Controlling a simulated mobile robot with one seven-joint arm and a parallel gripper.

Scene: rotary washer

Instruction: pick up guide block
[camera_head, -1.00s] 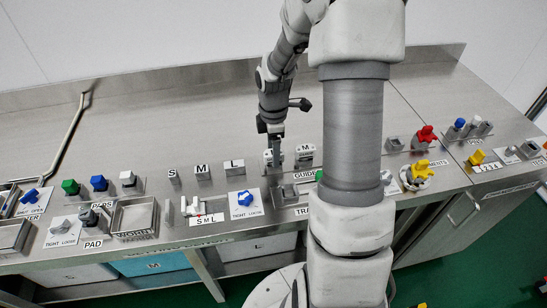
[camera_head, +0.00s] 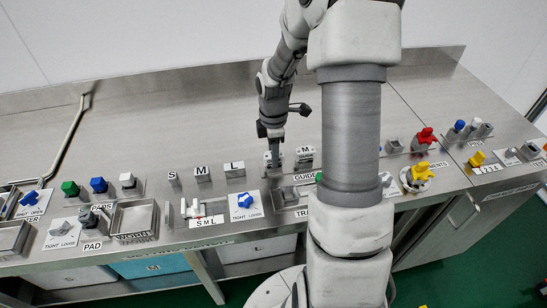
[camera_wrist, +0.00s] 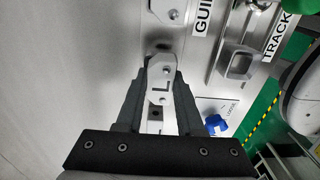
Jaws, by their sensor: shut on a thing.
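A pale grey guide block (camera_wrist: 158,72) marked L lies between the fingers of my gripper (camera_wrist: 158,85) in the wrist view. The fingers are shut on it. It appears to be still at its place by the GUIDE label; I cannot tell whether it is clear of the surface. In the head view my gripper (camera_head: 272,158) points down at the steel bench, and the fingers hide part of the block. A second guide block (camera_head: 305,155), marked M, stands just to the right; its end also shows in the wrist view (camera_wrist: 172,12).
The steel bench (camera_head: 215,130) is bare behind the row of parts. A track fixture (camera_wrist: 240,62) and a blue knob (camera_head: 243,200) are near my gripper. S, M and L blocks (camera_head: 203,174) stand to the left. Red and yellow knobs (camera_head: 425,137) stand at right.

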